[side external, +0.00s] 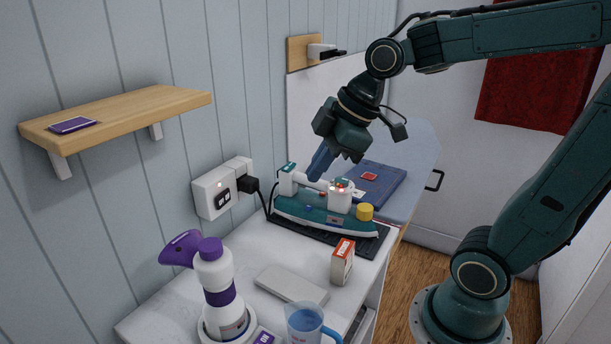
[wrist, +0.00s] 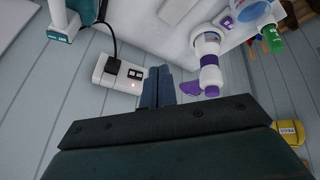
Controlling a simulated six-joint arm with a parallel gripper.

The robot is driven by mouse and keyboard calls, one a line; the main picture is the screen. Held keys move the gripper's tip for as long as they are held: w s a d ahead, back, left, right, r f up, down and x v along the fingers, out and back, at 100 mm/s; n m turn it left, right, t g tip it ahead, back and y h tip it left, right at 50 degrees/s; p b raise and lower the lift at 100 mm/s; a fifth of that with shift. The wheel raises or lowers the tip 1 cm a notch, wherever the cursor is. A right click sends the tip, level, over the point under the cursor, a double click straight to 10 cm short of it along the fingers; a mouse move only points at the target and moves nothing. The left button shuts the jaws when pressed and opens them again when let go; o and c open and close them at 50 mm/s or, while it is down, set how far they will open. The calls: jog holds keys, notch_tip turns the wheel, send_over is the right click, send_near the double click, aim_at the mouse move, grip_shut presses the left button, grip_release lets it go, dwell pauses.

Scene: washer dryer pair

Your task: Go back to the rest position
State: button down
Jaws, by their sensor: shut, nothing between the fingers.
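My gripper (side external: 319,164) is shut and empty. In the side view its blue fingers point down and to the left, just above or behind the white handle of the teal iron (side external: 325,217); I cannot tell if they touch it. The iron rests on a dark mat (side external: 366,246) on the white top. In the wrist view my shut gripper (wrist: 157,72) shows in front of the panelled wall and the wall socket (wrist: 118,75).
A white and purple steamer (side external: 214,275), a blue jug (side external: 303,324), a small box (side external: 342,262) and a grey slab (side external: 291,284) stand at the front. A wooden shelf (side external: 120,112) and a socket (side external: 213,193) are on the wall. A blue folded item (side external: 371,184) lies behind the iron.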

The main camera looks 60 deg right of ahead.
jog(key=s+d+m+h, duration=0.1)
jog(key=s+m+h, duration=0.1)
jog(key=s+m, duration=0.7)
jog(key=shift+s+f, duration=0.35)
jog(key=shift+s, duration=0.55)
